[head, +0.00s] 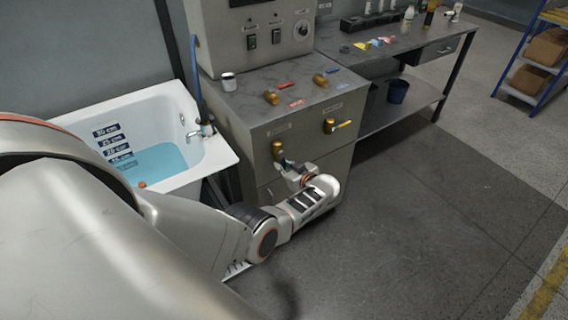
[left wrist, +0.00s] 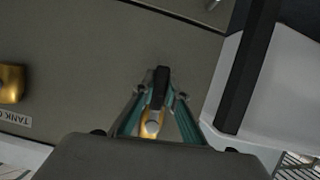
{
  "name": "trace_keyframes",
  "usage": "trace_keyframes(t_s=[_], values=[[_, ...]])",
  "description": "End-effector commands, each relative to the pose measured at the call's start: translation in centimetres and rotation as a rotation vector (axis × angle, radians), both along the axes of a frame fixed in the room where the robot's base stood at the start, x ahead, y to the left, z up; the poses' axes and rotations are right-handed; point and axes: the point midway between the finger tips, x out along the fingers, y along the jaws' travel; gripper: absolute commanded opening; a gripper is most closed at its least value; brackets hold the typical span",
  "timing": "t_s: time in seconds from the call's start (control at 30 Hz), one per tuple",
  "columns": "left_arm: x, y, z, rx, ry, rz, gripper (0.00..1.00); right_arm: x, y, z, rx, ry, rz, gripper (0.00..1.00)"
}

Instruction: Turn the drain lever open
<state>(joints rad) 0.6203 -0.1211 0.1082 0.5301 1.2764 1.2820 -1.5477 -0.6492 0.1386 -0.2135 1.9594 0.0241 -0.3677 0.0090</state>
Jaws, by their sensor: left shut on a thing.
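A brass valve (head: 278,148) sits on the left of the grey cabinet's front. My left gripper (head: 286,167) is just below the left valve, against the cabinet front. In the left wrist view my left gripper (left wrist: 158,98) is shut on a brass lever (left wrist: 152,122), which shows between its fingers. A brass fitting (left wrist: 11,83) by a partly cut-off "TANK" label (left wrist: 16,118) is at the left edge. I cannot read which lever is the drain one. My right gripper is not in view.
A white bathtub (head: 185,112) with blue water (head: 160,160) and a depth scale stands left of the cabinet (head: 262,128). Open floor (head: 430,200) lies to the right.

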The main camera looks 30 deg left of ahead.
Motion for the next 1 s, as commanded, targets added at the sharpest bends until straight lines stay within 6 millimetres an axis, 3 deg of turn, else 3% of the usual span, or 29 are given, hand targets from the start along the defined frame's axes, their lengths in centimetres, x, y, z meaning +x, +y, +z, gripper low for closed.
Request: trace_keyframes(t_s=[0.77,0.8,0.83,1.0], values=[[-0.52,0.09,-0.16,0.038,0.096,-0.002,0.0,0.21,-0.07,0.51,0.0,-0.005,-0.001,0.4],[-0.53,0.1,-0.16,0.038,0.097,-0.002,0.2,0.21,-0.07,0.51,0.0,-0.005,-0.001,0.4],[-0.53,0.1,-0.15,0.038,0.096,-0.002,0.28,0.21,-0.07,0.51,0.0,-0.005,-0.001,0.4],[-0.49,0.17,-0.09,0.038,0.094,-0.001,0.31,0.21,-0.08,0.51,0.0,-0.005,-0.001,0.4]])
